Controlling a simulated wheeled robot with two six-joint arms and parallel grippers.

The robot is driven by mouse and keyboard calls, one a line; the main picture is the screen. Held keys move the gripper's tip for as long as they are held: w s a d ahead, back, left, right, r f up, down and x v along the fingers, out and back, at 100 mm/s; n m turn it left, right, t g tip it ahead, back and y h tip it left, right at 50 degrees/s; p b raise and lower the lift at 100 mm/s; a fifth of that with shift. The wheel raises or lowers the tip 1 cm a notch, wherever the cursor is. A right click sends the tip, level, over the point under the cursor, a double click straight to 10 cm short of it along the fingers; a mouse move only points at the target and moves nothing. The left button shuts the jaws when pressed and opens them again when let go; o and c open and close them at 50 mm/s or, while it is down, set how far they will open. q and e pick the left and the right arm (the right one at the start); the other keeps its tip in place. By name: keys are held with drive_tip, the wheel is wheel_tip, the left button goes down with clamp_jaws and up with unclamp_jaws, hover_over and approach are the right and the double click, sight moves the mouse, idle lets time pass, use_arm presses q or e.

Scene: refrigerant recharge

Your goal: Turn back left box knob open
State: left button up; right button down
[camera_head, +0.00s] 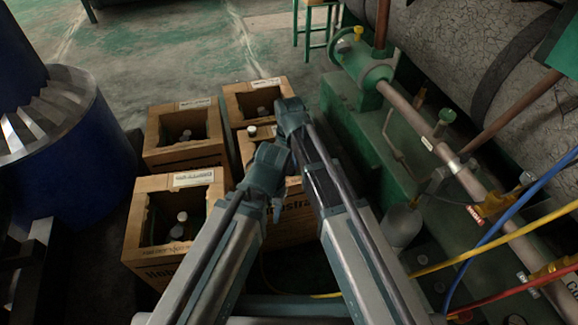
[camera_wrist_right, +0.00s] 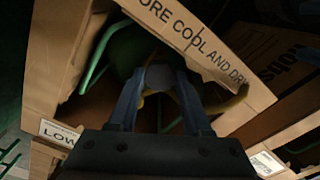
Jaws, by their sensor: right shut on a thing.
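Several open cardboard boxes stand on the floor, each with a bottle or cylinder inside. The back left box (camera_head: 160,158) has a pale-topped one (camera_head: 186,135) in its opening. My right gripper (camera_head: 285,112) is over the right-hand boxes in the head view. In the right wrist view its fingers (camera_wrist_right: 160,92) reach into a box (camera_wrist_right: 62,60) and are shut around a rounded grey knob (camera_wrist_right: 160,76). A green cylinder (camera_wrist_right: 118,52) shows behind it. My left gripper (camera_head: 268,160) is over the near right box; its jaws are unclear.
The front left box (camera_head: 135,235) is beside my left arm. A blue drum (camera_head: 75,150) stands at the left. Green machinery with pipes (camera_head: 425,125) and coloured hoses (camera_head: 520,205) fills the right.

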sight(289, 170)
drive_tip(key=shift+n, duration=1.1)
drive_tip(key=c, duration=0.6)
unclamp_jaws()
wheel_tip(289, 170, up, 14)
drive_tip(key=p, duration=1.4)
drive_tip(key=shift+f, duration=0.1)
